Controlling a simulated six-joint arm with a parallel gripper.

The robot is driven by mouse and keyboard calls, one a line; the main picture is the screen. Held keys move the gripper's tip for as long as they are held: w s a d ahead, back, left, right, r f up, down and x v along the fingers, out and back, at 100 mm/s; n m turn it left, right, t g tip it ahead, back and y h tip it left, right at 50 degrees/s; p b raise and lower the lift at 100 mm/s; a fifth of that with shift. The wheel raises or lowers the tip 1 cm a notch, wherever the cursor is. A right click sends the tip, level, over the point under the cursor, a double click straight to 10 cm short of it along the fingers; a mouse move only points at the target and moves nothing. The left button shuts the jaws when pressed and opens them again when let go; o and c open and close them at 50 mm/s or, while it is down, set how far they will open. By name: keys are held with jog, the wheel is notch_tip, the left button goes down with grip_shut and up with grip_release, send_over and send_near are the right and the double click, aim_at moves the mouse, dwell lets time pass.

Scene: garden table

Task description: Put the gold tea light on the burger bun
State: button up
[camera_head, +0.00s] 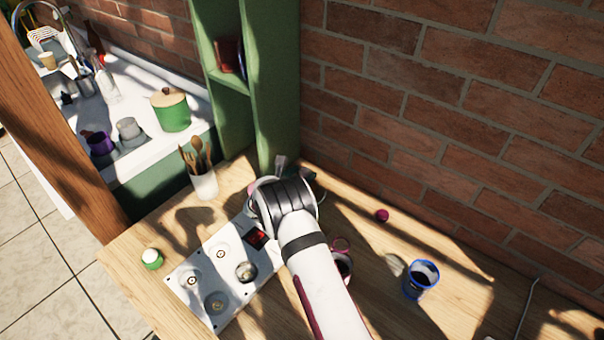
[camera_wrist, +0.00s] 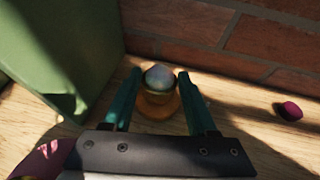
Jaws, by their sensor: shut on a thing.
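In the wrist view my gripper (camera_wrist: 158,78) has its two teal fingers on either side of a small round thing with a pale grey top (camera_wrist: 159,75), which seems to be the gold tea light; its sides are mostly in shade. Directly below it in that view is a rounded amber-orange thing (camera_wrist: 159,108), likely the burger bun, standing on the wooden table. I cannot tell whether the two touch. In the head view my wrist hides the fingers and both things.
A green shelf (camera_wrist: 65,50) and brick wall (camera_wrist: 270,50) stand close by. A pink ball (camera_head: 382,215) lies to the right, with a blue cup (camera_head: 421,285) nearer. A white panel (camera_head: 190,305) and utensil pot (camera_head: 203,185) are on the left.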

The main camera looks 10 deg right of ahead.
jog(key=o, duration=1.1)
